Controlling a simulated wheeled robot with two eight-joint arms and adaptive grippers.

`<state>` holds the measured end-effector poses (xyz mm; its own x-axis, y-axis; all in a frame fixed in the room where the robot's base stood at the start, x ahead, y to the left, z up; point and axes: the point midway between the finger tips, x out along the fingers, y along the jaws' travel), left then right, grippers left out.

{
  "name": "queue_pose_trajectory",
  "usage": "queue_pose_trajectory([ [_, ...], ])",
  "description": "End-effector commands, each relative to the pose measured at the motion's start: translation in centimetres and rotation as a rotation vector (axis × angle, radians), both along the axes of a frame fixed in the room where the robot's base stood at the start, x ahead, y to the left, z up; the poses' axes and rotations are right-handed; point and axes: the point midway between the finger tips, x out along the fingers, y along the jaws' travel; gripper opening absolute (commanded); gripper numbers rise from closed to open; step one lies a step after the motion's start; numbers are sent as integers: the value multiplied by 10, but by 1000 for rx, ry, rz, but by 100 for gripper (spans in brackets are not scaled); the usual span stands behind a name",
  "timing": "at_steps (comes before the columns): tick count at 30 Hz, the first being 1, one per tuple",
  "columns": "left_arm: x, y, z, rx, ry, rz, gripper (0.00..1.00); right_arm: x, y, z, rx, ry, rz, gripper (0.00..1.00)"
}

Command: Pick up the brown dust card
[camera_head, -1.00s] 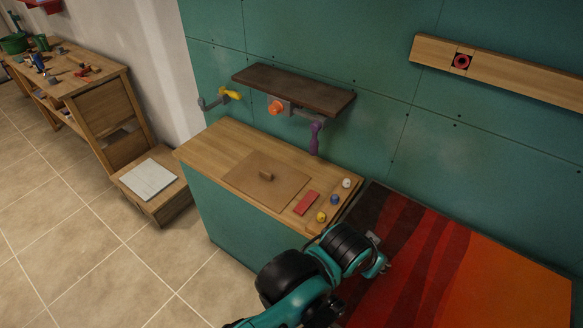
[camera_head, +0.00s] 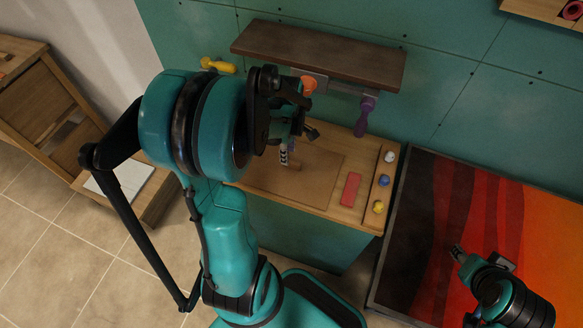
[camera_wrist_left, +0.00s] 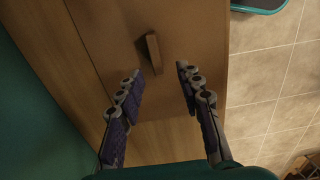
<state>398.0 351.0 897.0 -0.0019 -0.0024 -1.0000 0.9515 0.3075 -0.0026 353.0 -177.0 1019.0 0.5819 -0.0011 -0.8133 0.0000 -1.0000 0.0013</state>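The brown dust card (camera_head: 318,184) is a flat brown board lying on the wooden counter. It carries a small upright block-like handle, which shows in the left wrist view (camera_wrist_left: 152,54). My left gripper (camera_head: 287,150) is above the card, coming in from the left, and hides part of it. In the left wrist view the left gripper (camera_wrist_left: 158,76) is open, with its two fingers apart and the handle just ahead between their tips. Nothing is held. My right gripper (camera_head: 457,252) is at the lower right over the striped surface; its fingers are too small to read.
A dark shelf (camera_head: 318,53) hangs on the green wall above the counter, with a purple-handled tool (camera_head: 364,116) below it. A red block (camera_head: 350,189) and small white, blue (camera_head: 384,180) and yellow balls sit right of the card. A red-orange striped surface (camera_head: 470,215) lies further right.

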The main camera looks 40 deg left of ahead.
Motion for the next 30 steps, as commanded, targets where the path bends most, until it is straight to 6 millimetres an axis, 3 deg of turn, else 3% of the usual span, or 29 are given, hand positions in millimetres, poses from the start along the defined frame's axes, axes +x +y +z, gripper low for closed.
queue_pose_trajectory([
  [13, 7, -4, -59, 1, -2, -4, 36, 0, 0, -33, 0, 0, 0, 40],
  [21, 6, -4, -62, 1, -2, -5, 36, 0, 0, -33, 0, 0, 0, 40],
  [25, 6, -4, -62, 1, -2, -5, 2, 0, 0, -33, 0, 0, 0, 40],
  [30, 6, -4, -62, 1, -2, -5, 0, 0, 0, -33, 0, 0, 0, 40],
])
